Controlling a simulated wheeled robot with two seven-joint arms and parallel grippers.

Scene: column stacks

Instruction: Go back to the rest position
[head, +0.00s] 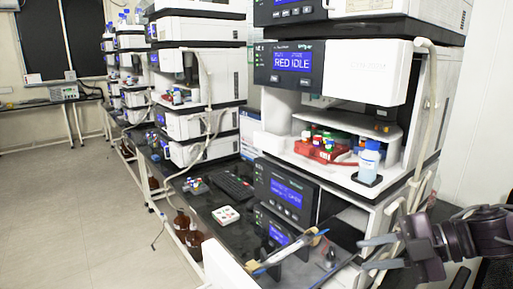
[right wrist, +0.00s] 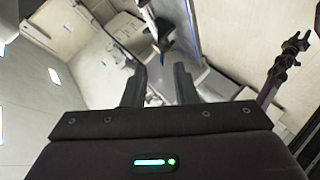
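My right gripper (head: 366,254) comes in from the lower right of the head view, in front of the bench. Its two fingers are spread and point left. In the right wrist view the fingers (right wrist: 160,72) stand apart with nothing held between them.
The near instrument stack has a display (head: 290,63) reading "RED IDLE". Its open shelf holds a red vial rack (head: 322,150) and a blue-capped bottle (head: 369,158). A white tray (head: 226,215) and keyboard (head: 233,185) lie on the dark bench. Brown bottles (head: 194,240) stand below. Floor (head: 80,210) at left is clear.

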